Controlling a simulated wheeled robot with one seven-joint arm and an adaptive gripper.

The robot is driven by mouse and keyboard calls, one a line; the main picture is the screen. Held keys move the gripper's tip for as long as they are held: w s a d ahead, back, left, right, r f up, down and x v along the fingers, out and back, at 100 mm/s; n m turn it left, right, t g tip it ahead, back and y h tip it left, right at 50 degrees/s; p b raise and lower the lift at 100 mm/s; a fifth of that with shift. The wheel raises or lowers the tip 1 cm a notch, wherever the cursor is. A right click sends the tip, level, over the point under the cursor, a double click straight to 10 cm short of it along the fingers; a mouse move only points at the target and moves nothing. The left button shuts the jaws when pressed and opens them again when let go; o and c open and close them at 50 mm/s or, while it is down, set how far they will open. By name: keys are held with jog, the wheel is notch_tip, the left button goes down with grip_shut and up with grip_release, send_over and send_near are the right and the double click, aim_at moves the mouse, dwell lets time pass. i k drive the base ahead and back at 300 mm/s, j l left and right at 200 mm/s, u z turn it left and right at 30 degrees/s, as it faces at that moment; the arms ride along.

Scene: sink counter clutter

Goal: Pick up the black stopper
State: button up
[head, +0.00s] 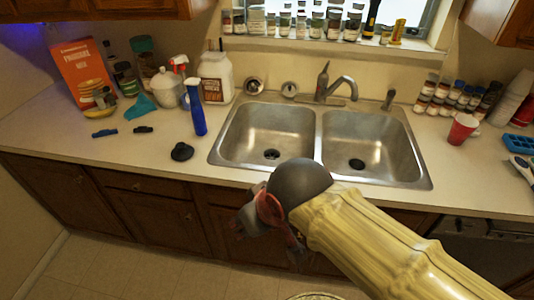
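The black stopper (182,151) is a small round dark piece with a raised knob. It lies on the light counter, left of the sink's left basin and near the counter's front edge. My gripper (250,222) hangs in front of the counter, below and to the right of the stopper in the picture, apart from it. The dark round joint of my arm hides part of the gripper. Whether its fingers are open or shut cannot be made out. I see nothing in the visible part of it.
The double sink (319,150) is on the right. The counter in front and left of the stopper is clear.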

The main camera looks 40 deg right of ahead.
aim_at(182, 152)
jog(key=i+j+z, duration=0.35)
jog(key=i+j, duration=0.9)
